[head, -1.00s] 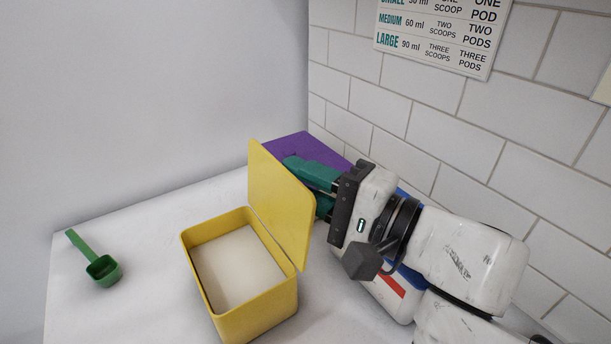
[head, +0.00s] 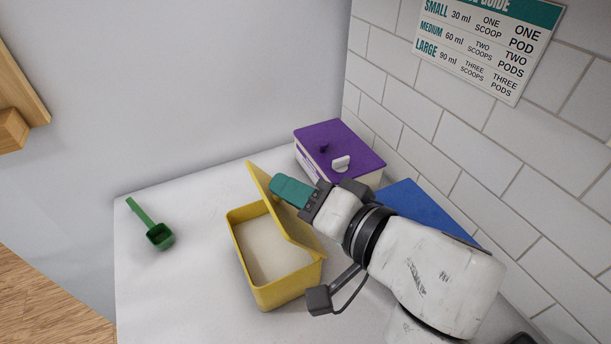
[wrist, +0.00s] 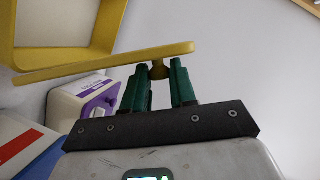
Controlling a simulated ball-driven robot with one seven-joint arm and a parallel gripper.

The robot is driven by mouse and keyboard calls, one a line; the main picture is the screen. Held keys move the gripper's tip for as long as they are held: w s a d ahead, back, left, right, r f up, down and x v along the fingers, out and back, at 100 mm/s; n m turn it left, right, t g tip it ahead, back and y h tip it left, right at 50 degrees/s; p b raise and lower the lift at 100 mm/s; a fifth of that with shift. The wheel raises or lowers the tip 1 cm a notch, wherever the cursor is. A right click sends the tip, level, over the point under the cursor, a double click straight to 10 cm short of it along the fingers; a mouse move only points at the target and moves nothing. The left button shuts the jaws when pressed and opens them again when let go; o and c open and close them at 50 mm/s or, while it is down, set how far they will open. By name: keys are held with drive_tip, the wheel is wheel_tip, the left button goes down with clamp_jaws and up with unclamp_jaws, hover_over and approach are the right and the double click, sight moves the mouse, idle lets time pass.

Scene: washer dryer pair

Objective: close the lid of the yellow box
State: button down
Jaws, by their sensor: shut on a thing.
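The yellow box (head: 277,288) stands on the white surface, filled with a pale powder. Its yellow lid (head: 268,200) is hinged on the right side and stands part open, leaning in over the box's right part. The box's opening is still largely uncovered. My gripper (head: 283,190) is on the lid's outer side. In the wrist view, a small yellow knob (wrist: 158,71) on the lid (wrist: 110,62) sits between the green fingertips of my gripper (wrist: 160,85), which is shut on it. In the head view the knob is hidden by the fingers.
A green scoop (head: 158,235) lies left of the box. A purple-topped container (head: 335,143) stands behind, and a blue-topped one (head: 425,208) stands to the right, partly behind my arm. A tiled wall (head: 440,115) bounds the right.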

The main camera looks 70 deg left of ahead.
drive_tip(key=shift+s+f+n, duration=0.15)
drive_tip(key=shift+s+n, duration=0.15)
idle(0.4)
drive_tip(key=c, duration=0.9)
unclamp_jaws()
drive_tip(key=v, duration=1.1)
drive_tip(key=shift+s, duration=0.1)
